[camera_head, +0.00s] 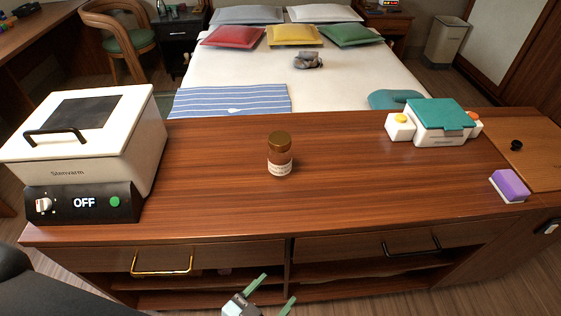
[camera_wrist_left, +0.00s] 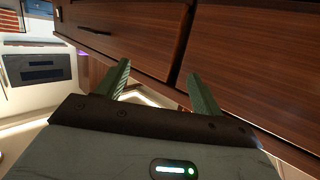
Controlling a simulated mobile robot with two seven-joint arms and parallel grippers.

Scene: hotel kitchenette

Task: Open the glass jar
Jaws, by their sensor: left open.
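A small glass jar (camera_head: 280,160) with brown contents, a pale label and a gold-brown lid (camera_head: 279,138) stands upright near the middle of the wooden counter. The lid sits on the jar. My left gripper (camera_head: 272,291) is at the bottom of the head view, low in front of the counter's shelves, apart from the jar. Its two green fingers are spread and empty. The left wrist view shows the same open fingers (camera_wrist_left: 158,88) in front of the wooden drawer fronts. The jar is not in the left wrist view. My right gripper is not in view.
A white Stenvarm appliance (camera_head: 77,150) reading OFF stands at the counter's left. A white-and-teal box (camera_head: 441,122) and a purple block (camera_head: 509,186) are at the right. The counter around the jar is clear. Drawer handles (camera_head: 161,263) stick out in front.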

